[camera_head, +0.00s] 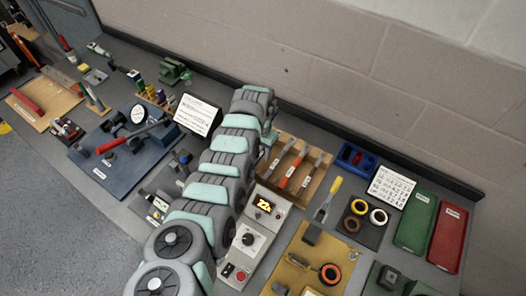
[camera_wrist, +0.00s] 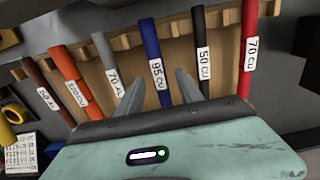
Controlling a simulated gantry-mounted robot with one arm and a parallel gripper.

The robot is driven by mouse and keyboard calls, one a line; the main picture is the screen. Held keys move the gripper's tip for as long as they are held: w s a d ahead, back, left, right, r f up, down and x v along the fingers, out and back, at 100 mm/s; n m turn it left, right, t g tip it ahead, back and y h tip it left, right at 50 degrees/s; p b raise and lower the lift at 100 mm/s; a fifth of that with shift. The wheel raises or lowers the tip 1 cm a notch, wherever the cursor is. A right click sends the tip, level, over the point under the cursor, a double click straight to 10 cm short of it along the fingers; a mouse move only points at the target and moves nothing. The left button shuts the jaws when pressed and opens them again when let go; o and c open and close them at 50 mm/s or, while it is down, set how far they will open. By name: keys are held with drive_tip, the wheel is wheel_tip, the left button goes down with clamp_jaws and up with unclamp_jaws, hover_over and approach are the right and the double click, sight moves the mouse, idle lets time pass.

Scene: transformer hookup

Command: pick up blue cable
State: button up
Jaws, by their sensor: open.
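The blue cable (camera_wrist: 151,48), labelled "95 CU", stands in the wooden rack (camera_wrist: 185,47) in the wrist view, between a grey cable and a black one. My gripper (camera_wrist: 160,76) is open. Its two fingers show on either side of the blue cable, with the cable seen between them. I cannot tell whether the fingers are level with the cable or short of it. The lower end of the blue cable is hidden behind the gripper body. In the head view my arm covers the blue cable, and only part of the rack (camera_head: 313,188) shows.
In the wrist view, the grey cable (camera_wrist: 108,55) and black cable (camera_wrist: 203,45) are close neighbours. Red (camera_wrist: 249,40), orange (camera_wrist: 70,70) and brown (camera_wrist: 40,85) cables stand further out. In the head view, a control box (camera_head: 248,240) and tape rolls (camera_head: 360,207) lie near the rack.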

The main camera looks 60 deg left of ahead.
drive_tip(key=shift+f, duration=0.1)
drive_tip(key=shift+c, duration=0.3)
clamp_jaws()
idle(1.1)
